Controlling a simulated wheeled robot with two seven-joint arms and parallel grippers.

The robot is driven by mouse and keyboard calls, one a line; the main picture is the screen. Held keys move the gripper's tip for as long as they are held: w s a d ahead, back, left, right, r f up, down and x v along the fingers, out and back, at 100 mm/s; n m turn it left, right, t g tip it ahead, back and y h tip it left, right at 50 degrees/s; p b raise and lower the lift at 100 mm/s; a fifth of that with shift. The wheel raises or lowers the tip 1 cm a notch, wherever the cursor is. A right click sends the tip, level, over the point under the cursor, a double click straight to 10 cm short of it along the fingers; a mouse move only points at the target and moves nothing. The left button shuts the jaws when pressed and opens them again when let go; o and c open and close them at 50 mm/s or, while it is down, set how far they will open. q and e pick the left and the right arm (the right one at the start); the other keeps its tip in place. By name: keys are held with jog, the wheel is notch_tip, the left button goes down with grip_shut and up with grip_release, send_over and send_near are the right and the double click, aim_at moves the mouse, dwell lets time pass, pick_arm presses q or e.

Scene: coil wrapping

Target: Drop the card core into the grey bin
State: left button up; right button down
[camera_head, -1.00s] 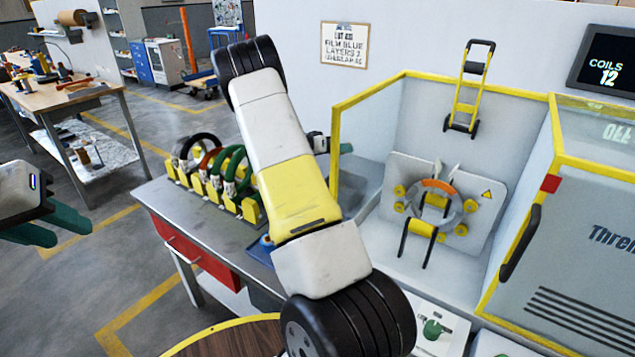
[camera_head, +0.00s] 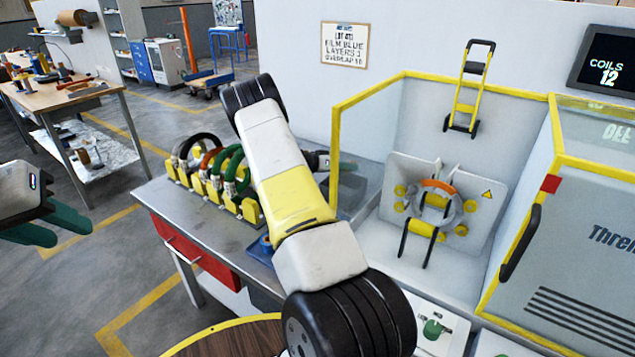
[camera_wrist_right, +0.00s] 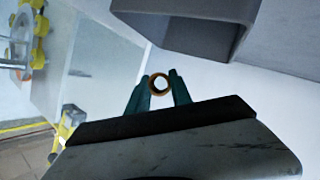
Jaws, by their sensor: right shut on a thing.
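The card core (camera_wrist_right: 154,92) shows in the right wrist view as a small tan ring, seen end-on, between the green fingertips of my right gripper (camera_wrist_right: 159,80). The gripper is shut on it. A grey box, apparently the grey bin (camera_wrist_right: 180,38), is at the top of that view, apart from the core. In the head view my right gripper (camera_head: 347,166) is mostly hidden behind my own right arm, and the core cannot be made out. My left gripper (camera_head: 73,233) is at the left edge, open and empty, away from the bench.
Several coils stand in a yellow rack (camera_head: 212,178) on the grey bench (camera_head: 190,215). To the right is a yellow-framed enclosure (camera_head: 440,82) with a grey coil (camera_head: 447,211) on its fixture. A round wooden top (camera_head: 230,340) is at the front.

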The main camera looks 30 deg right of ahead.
jog(key=c, duration=1.1)
grip_release()
jog(key=v, duration=0.7)
jog(key=shift+a+r, duration=0.2)
jog(key=shift+a, duration=0.15)
